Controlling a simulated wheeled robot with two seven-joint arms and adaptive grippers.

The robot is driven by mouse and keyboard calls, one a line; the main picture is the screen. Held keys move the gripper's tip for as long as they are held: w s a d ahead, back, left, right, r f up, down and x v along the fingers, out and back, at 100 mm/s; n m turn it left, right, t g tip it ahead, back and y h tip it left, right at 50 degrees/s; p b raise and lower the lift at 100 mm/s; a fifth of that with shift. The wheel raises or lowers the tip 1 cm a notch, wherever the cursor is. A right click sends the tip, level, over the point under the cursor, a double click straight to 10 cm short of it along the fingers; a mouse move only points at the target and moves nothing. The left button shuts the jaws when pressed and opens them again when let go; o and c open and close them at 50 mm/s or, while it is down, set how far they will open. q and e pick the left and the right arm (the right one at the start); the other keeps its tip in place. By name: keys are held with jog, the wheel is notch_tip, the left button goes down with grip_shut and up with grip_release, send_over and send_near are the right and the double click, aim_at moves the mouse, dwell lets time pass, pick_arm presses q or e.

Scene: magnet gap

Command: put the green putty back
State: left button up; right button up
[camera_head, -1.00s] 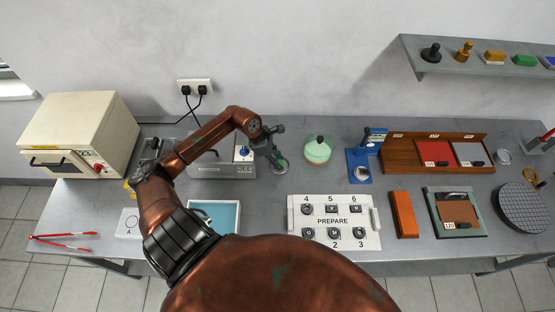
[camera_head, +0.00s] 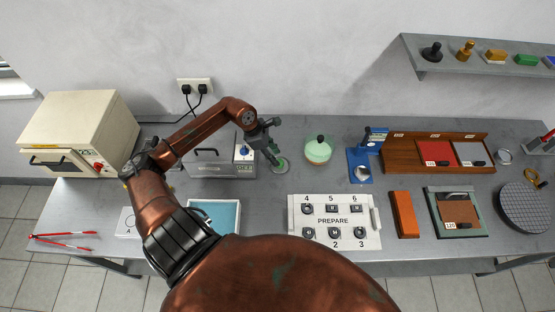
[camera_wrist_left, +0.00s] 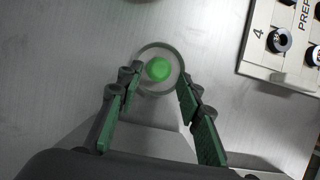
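The green putty (camera_wrist_left: 158,69) is a small bright green lump inside a round shallow dish (camera_wrist_left: 147,50) on the grey bench. In the head view the putty (camera_head: 281,163) shows just beyond my left fingertips, and the dish (camera_head: 280,169) is partly behind them. My left gripper (camera_head: 273,157) points down at the dish. In the left wrist view its two green-padded fingers (camera_wrist_left: 158,83) are apart on either side of the dish, with nothing between the pads. I cannot tell the exact height of the fingertips. My right gripper is not in view.
A grey device (camera_head: 222,168) stands left of my gripper. A pale green lidded jar (camera_head: 318,152) and a blue stand (camera_head: 360,168) are to the right. A white numbered panel (camera_head: 334,222) lies in front. A wooden rack (camera_head: 400,165) is farther right; a blue tray (camera_head: 237,218) is near.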

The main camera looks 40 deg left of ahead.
pick_arm(q)
jog(key=v, duration=0.8)
jog(key=shift+r+b, duration=0.15)
jog(key=shift+b, duration=0.15)
